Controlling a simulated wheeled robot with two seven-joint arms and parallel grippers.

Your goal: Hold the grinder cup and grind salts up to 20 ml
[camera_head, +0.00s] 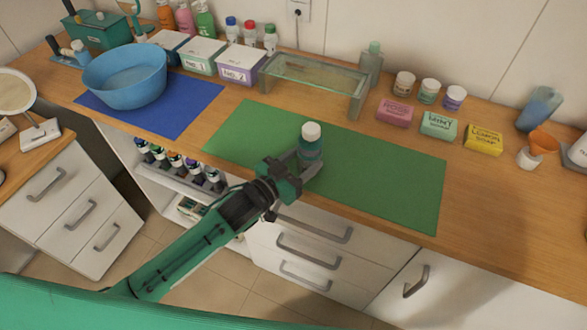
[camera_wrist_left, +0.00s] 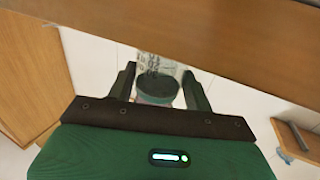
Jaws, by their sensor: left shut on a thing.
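The grinder cup (camera_head: 311,143) has a white cap and a teal, see-through body, and it is upright over the green mat. My left gripper (camera_head: 302,168) is shut around its lower body. In the left wrist view the cup (camera_wrist_left: 157,87) shows a dark green round end and clear walls with print, between the two fingers of the gripper (camera_wrist_left: 158,75). Whether the cup touches the mat is hard to tell. The salt level and any scale marks cannot be read. My right gripper is not in view.
The green mat (camera_head: 390,190) is otherwise clear. A glass tray (camera_head: 312,88) stands behind it. Soap boxes (camera_head: 438,125) and small jars (camera_head: 430,92) are to the right. A blue bowl (camera_head: 125,78) sits on a blue mat (camera_head: 195,112). An orange funnel (camera_head: 543,141) is at the far right.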

